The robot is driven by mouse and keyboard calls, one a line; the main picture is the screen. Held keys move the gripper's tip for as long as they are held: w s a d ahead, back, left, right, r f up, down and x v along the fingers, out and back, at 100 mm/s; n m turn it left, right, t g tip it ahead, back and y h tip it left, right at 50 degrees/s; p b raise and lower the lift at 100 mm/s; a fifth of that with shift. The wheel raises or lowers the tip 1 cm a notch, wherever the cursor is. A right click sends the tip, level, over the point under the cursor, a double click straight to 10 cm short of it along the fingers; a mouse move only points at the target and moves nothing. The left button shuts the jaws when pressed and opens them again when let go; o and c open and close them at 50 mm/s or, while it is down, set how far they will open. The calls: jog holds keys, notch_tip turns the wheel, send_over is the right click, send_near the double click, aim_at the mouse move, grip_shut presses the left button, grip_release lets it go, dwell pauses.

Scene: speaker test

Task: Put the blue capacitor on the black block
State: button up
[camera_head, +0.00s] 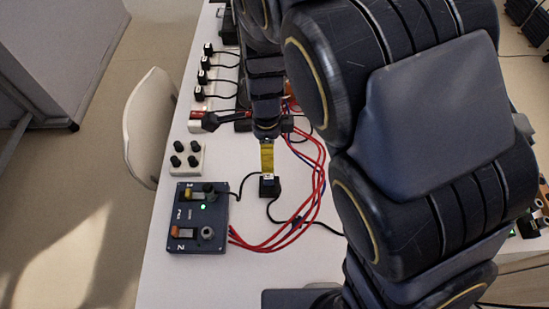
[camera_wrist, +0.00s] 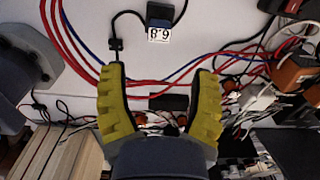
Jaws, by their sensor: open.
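My gripper (camera_head: 267,171) points down over the table in the head view, just beyond a small black block (camera_head: 270,188). Its two yellow fingers stand apart in the wrist view (camera_wrist: 161,69), with nothing held between them. A small dark block with a white number label (camera_wrist: 160,34) lies beyond the fingertips at the top of the wrist view. In the head view the black block shows a small blue and white patch on top. I cannot tell whether this patch is the blue capacitor. No other clear capacitor shows.
A dark blue control box (camera_head: 184,240) with knobs and a green light stands left of my gripper. A white block with black knobs (camera_head: 187,157) is behind it. Red cables (camera_head: 265,246) curve across the table. The front of the white table (camera_head: 190,285) is clear.

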jog(key=s+d+r+n, duration=0.5)
jog(key=s+r+n, duration=0.1)
jog(key=s+n, duration=0.3)
jog(key=s+d+r+n+g, duration=0.1)
jog(key=s+d+r+n, duration=0.5)
jog(key=s+n, duration=0.3)
jog(key=shift+s+r+g, duration=0.3)
jog(key=shift+s+r, duration=0.35)
jog(key=shift+r, duration=0.1)
